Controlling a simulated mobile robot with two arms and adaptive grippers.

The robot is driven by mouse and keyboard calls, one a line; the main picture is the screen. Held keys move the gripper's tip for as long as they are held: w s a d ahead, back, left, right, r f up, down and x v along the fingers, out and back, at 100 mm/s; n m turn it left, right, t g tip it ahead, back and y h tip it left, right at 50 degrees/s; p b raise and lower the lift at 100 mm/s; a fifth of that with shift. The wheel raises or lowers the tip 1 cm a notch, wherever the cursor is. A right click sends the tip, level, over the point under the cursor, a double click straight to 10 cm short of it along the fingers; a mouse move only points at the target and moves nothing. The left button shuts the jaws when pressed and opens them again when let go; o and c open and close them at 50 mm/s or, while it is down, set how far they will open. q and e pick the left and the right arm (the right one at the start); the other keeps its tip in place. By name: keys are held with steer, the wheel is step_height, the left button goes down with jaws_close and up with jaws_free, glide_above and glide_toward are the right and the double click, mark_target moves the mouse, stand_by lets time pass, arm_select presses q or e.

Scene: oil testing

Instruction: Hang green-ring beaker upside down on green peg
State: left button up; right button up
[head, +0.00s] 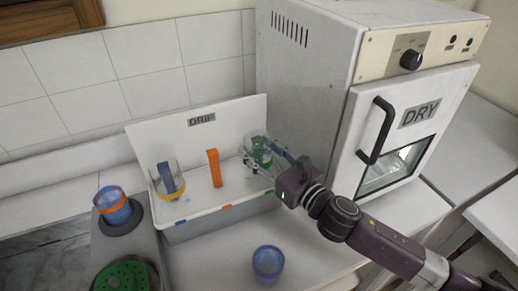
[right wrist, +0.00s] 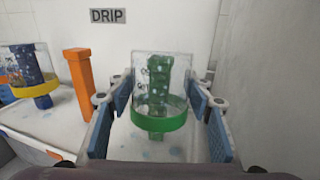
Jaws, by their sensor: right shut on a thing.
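The green-ring beaker (head: 256,146) is clear glass and upside down, with its green ring (right wrist: 158,121) low at the mouth. The green peg (right wrist: 158,80) shows through its glass, and a bit of green shows below the ring; the beaker appears to be around the peg. My right gripper (head: 262,160) is shut on the beaker, with blue finger pads on both sides of it in the right wrist view (right wrist: 160,125). Whether the beaker rests on the peg is hard to tell. My left gripper is not in view.
The white DRIP rack (head: 150,137) also has a bare orange peg (head: 214,168) and a yellow-ring beaker (head: 168,178) over a blue peg. An orange-ring beaker (head: 112,205) stands left. A blue beaker (head: 268,262) stands in front. The DRY oven (head: 310,90) is close on the right.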

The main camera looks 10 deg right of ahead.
steer(key=shift+f, duration=0.15)
steer(key=o, duration=1.4)
steer(key=shift+s, duration=0.1)
steer(key=shift+v, duration=5.95)
steer(key=shift+d, duration=0.1)
